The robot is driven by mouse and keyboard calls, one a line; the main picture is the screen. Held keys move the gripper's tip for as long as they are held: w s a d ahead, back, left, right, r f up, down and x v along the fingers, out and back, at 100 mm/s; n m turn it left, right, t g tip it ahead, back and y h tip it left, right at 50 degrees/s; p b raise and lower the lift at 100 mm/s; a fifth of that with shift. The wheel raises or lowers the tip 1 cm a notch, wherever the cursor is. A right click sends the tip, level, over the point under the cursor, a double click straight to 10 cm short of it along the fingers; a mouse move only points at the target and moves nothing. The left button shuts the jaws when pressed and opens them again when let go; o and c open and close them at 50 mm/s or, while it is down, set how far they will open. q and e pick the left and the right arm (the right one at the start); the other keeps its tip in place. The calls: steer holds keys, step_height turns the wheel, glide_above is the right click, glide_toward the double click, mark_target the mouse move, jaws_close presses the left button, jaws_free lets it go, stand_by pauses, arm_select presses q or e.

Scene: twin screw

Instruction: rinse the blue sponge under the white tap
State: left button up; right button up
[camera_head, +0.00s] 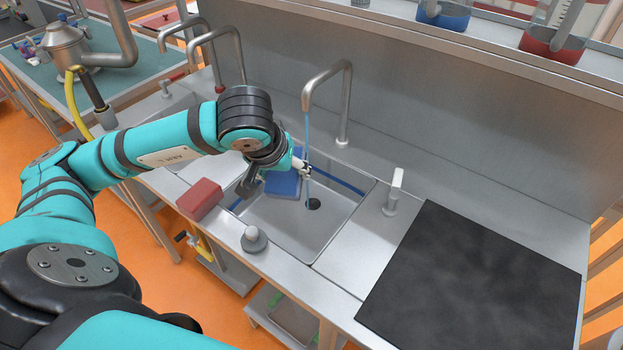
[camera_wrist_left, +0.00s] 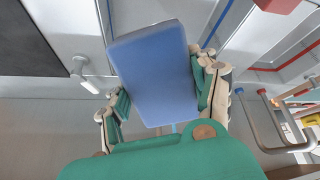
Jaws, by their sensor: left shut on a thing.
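My left gripper (camera_head: 303,168) is shut on the blue sponge (camera_head: 284,186) and holds it over the steel sink (camera_head: 262,226). In the left wrist view the sponge (camera_wrist_left: 155,70) stands between the two fingers of my gripper (camera_wrist_left: 160,88). A thin blue stream (camera_head: 307,135) falls from the curved metal spout (camera_head: 330,78) towards the drain (camera_head: 313,204). The stream passes close beside the sponge's right edge; I cannot tell whether it touches. A white lever (camera_head: 396,185) stands right of the sink; it also shows in the left wrist view (camera_wrist_left: 82,71). My right gripper is out of view.
A red sponge-like block (camera_head: 200,198) lies left of the sink's front. A grey knob (camera_head: 254,239) stands on the front rim. A black mat (camera_head: 472,280) covers the counter at right. Two more metal spouts (camera_head: 214,45) stand at left. Shelf beakers (camera_head: 445,12) are above.

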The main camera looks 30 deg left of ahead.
arm_select(q)
steer(key=shift+s+a+r+n+y, duration=0.15)
steer(key=shift+s+a+r+n, duration=0.1)
steer(key=shift+a+r, duration=0.3)
steer(key=shift+s+a+r+n+y, duration=0.2)
steer(key=shift+a+r, duration=0.1)
steer(key=shift+a, duration=0.35)
steer(key=w+a+f, duration=0.1)
steer(key=w, duration=0.5)
steer(key=w+a+f, duration=0.2)
steer(key=w, duration=0.5)
steer(key=shift+w+a, duration=0.25)
steer(key=shift+a, duration=0.05)
steer(key=shift+s+d+b, duration=0.2)
steer(key=shift+s+d, duration=0.15)
steer(key=shift+s, duration=0.95)
steer(key=shift+s+d+b, duration=0.2)
steer(key=shift+s+d, duration=0.15)
steer(key=shift+s, duration=0.9)
steer(key=shift+s+d+b, duration=0.2)
steer(key=shift+s+d, duration=0.15)
steer(key=shift+s, duration=0.95)
